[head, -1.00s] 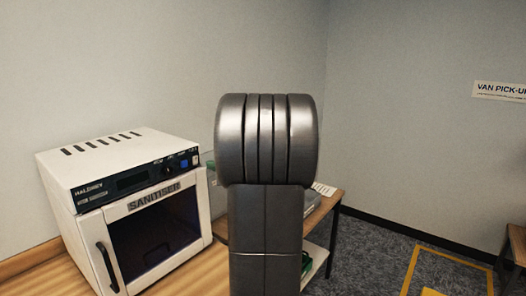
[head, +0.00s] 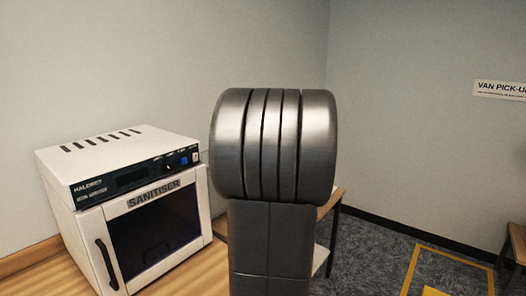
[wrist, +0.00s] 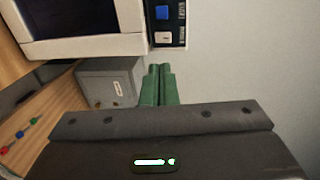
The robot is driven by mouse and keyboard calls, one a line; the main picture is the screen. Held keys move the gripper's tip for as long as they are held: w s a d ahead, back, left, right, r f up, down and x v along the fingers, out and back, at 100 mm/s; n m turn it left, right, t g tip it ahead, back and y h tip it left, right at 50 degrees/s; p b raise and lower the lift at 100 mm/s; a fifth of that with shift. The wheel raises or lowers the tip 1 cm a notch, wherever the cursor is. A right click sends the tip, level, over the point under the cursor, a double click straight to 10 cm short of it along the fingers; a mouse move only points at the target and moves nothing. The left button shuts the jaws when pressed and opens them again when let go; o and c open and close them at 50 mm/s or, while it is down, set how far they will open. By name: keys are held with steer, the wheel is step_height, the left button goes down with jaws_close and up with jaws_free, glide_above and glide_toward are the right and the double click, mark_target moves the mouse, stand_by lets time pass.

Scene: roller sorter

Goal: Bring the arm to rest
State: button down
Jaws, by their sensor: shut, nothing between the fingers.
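My arm (head: 272,150) stands upright in the middle of the head view, its thick grey joint on top. My gripper (wrist: 159,72) shows only in the wrist view; its two green fingers are together with nothing between them. The fingers are in front of the pale wall, beside a grey box and below the sanitiser's corner in that picture. In the head view my gripper is hidden or out of frame.
The white sanitiser (head: 125,205) stands on a wooden worktop (head: 190,278) left of my arm, its door shut. It also shows in the wrist view (wrist: 95,46), near the grey box (wrist: 110,82). Open floor (head: 375,262) with yellow tape lies at right.

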steer(key=f+b+x, duration=0.1)
steer(key=x, duration=0.5)
steer(key=shift+w+b, duration=0.15)
steer(key=shift+b, duration=0.2)
steer(key=b, duration=0.1)
steer(key=y+b, duration=0.1)
steer(key=b, duration=0.1)
steer(key=shift+w+a+f+t, duration=0.15)
steer(key=shift+a+f+t, duration=0.05)
steer(key=shift+f+t, duration=0.2)
steer(key=f+y+b, duration=0.1)
steer(key=b, duration=0.6)
steer(key=shift+a+f+t+b, duration=0.1)
steer(key=shift+t+b, duration=0.3)
